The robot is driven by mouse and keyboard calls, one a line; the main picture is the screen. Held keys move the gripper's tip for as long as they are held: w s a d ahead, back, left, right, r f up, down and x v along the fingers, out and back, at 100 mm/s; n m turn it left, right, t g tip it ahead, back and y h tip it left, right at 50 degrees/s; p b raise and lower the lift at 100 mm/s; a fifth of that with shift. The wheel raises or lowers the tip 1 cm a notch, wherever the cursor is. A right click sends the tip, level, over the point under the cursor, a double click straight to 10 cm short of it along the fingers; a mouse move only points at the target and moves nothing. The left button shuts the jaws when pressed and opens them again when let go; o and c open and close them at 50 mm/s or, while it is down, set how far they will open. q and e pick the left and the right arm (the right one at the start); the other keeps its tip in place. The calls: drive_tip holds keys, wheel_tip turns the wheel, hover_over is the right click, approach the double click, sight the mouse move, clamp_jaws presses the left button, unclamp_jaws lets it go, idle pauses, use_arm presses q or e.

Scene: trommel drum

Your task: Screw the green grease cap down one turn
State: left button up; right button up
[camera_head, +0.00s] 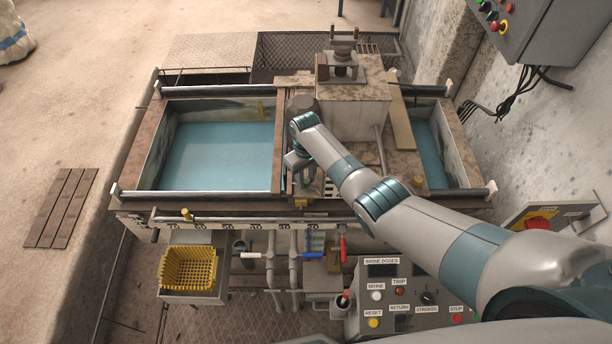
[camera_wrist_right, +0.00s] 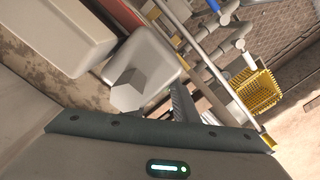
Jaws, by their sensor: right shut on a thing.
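My right arm reaches in from the lower right in the head view. Its gripper (camera_head: 300,180) points down at the front of the machine's middle deck, between the two blue-filled tanks. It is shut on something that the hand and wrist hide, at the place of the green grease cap. I cannot make out the cap's green surface in either view. In the right wrist view, pale gripper parts (camera_wrist_right: 150,68) and a dark ribbed finger (camera_wrist_right: 182,104) show, but not the gripped thing. My left gripper is not in view.
The left tank (camera_head: 218,157) and a brown-stained housing (camera_head: 355,105) flank the gripper. A yellow basket (camera_head: 188,268) and control panel (camera_head: 410,300) stand in front. A grey box (camera_head: 535,35) hangs at upper right.

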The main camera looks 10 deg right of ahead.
sight(306, 181)
drive_tip(key=shift+m, duration=0.5)
drive_tip(key=o, duration=1.1)
drive_tip(key=shift+c, duration=0.2)
drive_tip(key=shift+r, duration=0.15)
drive_tip(key=shift+r, duration=0.9)
wheel_tip(306, 181, up, 15)
drive_tip(key=b, duration=0.1)
drive_tip(key=shift+r+b, duration=0.2)
drive_tip(key=shift+b, duration=0.15)
drive_tip(key=shift+f, duration=0.1)
